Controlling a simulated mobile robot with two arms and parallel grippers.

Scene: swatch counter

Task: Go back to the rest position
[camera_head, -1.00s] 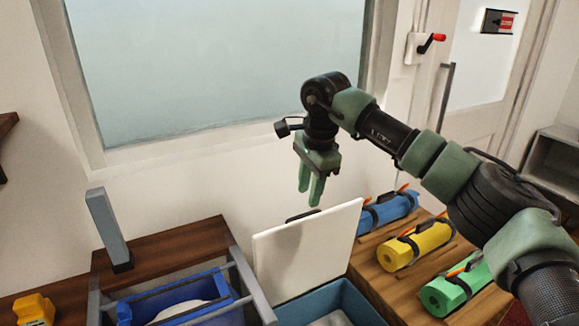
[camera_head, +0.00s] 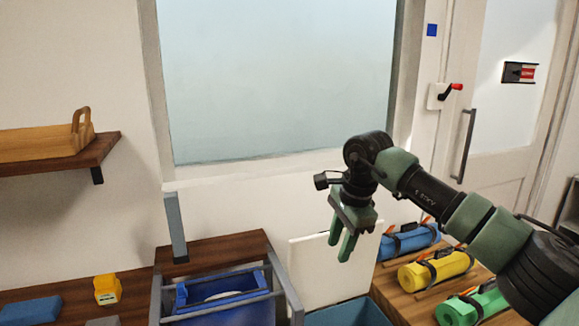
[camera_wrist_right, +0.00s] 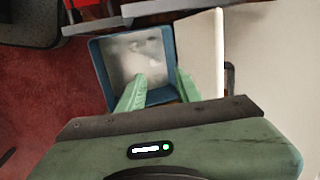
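My right gripper (camera_head: 341,250) hangs from its arm in front of the wall, with its two green fingers pointing down. In the right wrist view its fingertips (camera_wrist_right: 160,72) are apart with nothing between them. Beyond them in that view is a blue open box (camera_wrist_right: 160,96) with pale, blurred contents. Its raised white lid (camera_wrist_right: 203,60) stands beside it. In the head view the fingertips overlap the upper right of the lid (camera_head: 318,268), and the box (camera_head: 350,315) shows only partly at the bottom edge. My left gripper is not in view.
Blue (camera_head: 408,241), yellow (camera_head: 435,269) and green (camera_head: 470,307) rolls lie on the wooden counter at right. A blue tray (camera_head: 182,295) sits in a grey frame at centre bottom. A yellow object (camera_head: 107,289) lies left; a wall shelf (camera_head: 60,165) is above. Wall space around the gripper is clear.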

